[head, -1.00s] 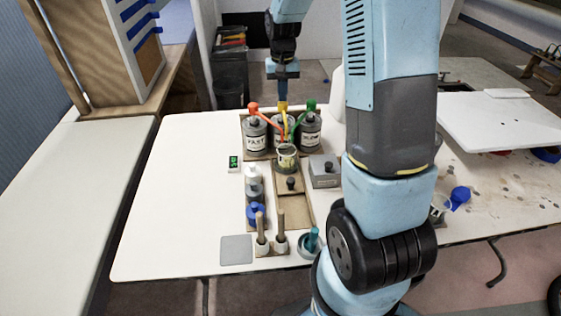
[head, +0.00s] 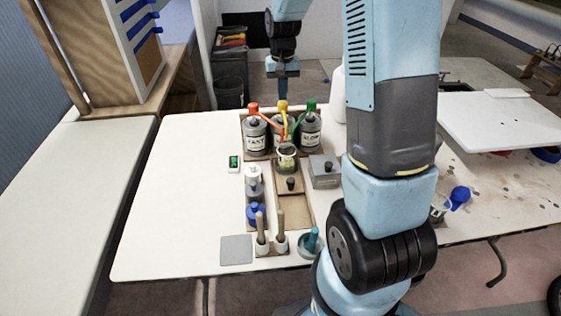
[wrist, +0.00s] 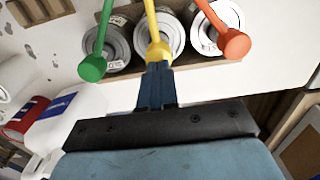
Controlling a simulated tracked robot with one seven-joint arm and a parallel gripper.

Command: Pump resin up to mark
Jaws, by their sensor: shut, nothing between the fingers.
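Three grey cans stand in a row at the back of the table: one under a red pump (head: 253,107), one under a yellow pump (head: 282,105), one under a green pump (head: 311,105). Their spouts converge over a small cup (head: 286,158) with a yellowish-green band; its fill level and mark are too small to read. My gripper (head: 283,97) is shut and empty, pointing down right above the yellow pump's head. In the wrist view the shut fingertips (wrist: 157,68) meet the yellow head (wrist: 158,52) in the picture; contact is unclear.
A small green display (head: 233,162) is left of the cup and a grey box (head: 325,171) right of it. Bottles (head: 254,182), wooden-handled tools (head: 261,225) and a grey pad (head: 236,249) are nearer. The left of the white table (head: 180,200) is clear.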

